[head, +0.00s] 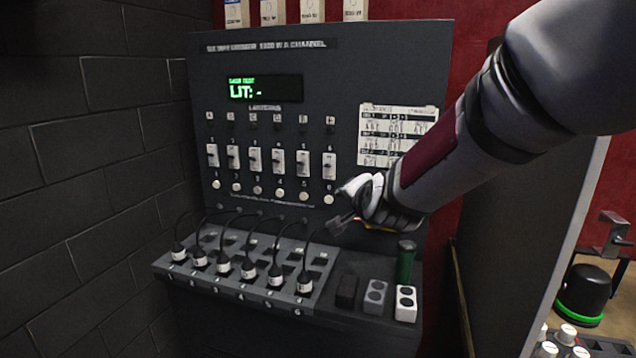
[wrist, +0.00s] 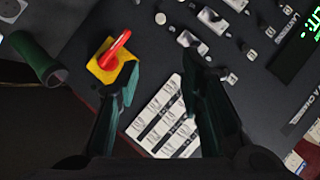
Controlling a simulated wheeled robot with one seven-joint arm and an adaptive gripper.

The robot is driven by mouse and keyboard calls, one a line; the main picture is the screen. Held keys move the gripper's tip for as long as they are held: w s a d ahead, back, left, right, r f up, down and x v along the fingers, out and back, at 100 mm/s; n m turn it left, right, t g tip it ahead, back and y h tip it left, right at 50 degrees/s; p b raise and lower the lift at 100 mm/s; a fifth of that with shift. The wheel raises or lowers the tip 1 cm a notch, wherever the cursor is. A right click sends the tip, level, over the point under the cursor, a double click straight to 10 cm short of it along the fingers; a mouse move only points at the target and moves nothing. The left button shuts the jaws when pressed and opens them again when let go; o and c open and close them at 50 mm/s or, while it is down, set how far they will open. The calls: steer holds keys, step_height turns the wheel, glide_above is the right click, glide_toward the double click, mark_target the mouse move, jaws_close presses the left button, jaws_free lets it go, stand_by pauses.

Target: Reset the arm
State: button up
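My gripper (head: 345,215) is at the right side of the dark control panel (head: 375,65), beside the lowest right buttons, with its fingers pointing left and down. In the wrist view its two fingers (wrist: 162,68) stand apart with nothing between them, so it is open. A red rotary handle on a yellow plate (wrist: 103,65) is left of the fingers in the wrist view; in the head view my gripper hides most of it. The display (head: 265,88) shows green text reading "LIT: -". Lettered columns of white sliders (head: 255,160) and round buttons (head: 257,190) sit below it.
A sloped shelf (head: 335,300) below carries several black plugs with cables (head: 248,268). A green cylinder (head: 405,262) and small grey and white blocks (head: 405,303) stand at its right. A printed chart (head: 395,135) is on the panel. A brick wall (head: 90,180) bounds the left.

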steer(key=s+d+n+g, duration=0.2)
steer(key=s+d+n, duration=0.1)
steer(key=s, duration=0.9)
steer(key=s+d+n+g+h, duration=0.1)
steer(key=s+d+n+g, duration=0.2)
steer(key=s, duration=0.9)
steer(key=s+d+n+g, duration=0.3)
steer(key=s+d+n, duration=0.1)
steer(key=s, duration=0.8)
steer(key=shift+s+d+f, duration=0.15)
steer(key=shift+s+d, duration=0.05)
steer(key=shift+d, duration=0.55)
